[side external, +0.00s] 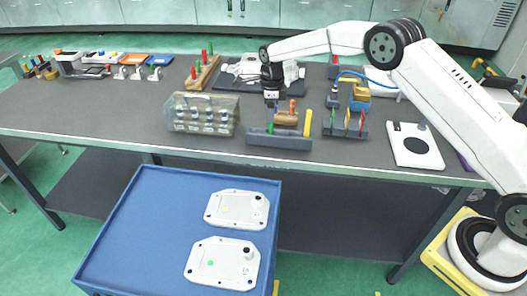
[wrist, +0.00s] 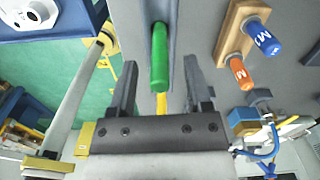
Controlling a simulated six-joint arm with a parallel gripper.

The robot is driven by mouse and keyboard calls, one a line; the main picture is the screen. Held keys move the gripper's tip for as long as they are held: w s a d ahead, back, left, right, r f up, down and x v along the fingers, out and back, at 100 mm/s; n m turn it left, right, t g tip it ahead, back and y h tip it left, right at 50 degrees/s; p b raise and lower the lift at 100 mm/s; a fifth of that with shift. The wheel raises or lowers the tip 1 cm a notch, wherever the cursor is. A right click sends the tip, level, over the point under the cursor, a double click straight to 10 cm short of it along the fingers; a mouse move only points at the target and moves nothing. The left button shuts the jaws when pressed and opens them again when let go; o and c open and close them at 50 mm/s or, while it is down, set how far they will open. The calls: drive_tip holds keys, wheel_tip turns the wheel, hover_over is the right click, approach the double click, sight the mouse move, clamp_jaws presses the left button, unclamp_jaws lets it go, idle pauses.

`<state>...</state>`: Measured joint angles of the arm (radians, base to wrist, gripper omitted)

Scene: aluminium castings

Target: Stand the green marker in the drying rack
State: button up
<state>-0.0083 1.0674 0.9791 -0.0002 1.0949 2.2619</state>
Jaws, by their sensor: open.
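The green marker (wrist: 160,60) shows in the wrist view between the two spread fingers of my gripper (wrist: 160,77), with space on both sides. In the side view the green marker (side external: 270,128) is a small green end at a long grey holder (side external: 279,140). My gripper (side external: 272,102) is above and behind that holder, open and empty. A wooden block (wrist: 228,30) with a blue marker (wrist: 262,38) and an orange marker (wrist: 241,74) stands beside it. I take this block for the drying rack, but cannot be sure. It also shows in the side view (side external: 286,119).
A yellow marker (side external: 307,122) stands at the holder's right end. A dark rack (side external: 345,128) with coloured pieces is to the right, and a clear case (side external: 203,113) to the left. A blue cart (side external: 150,225) stands before the bench.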

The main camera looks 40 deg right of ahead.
drive_tip(key=shift+r, duration=3.1)
drive_tip(key=shift+s, duration=0.1)
drive_tip(key=s+n+t, duration=0.2)
drive_tip(key=s+n, duration=2.3)
drive_tip(key=s, duration=0.7)
drive_tip(key=shift+s+d+f+n+t, duration=0.25)
drive_tip(key=shift+s+f+n+t, duration=0.05)
drive_tip(key=shift+s+f+n, duration=0.1)
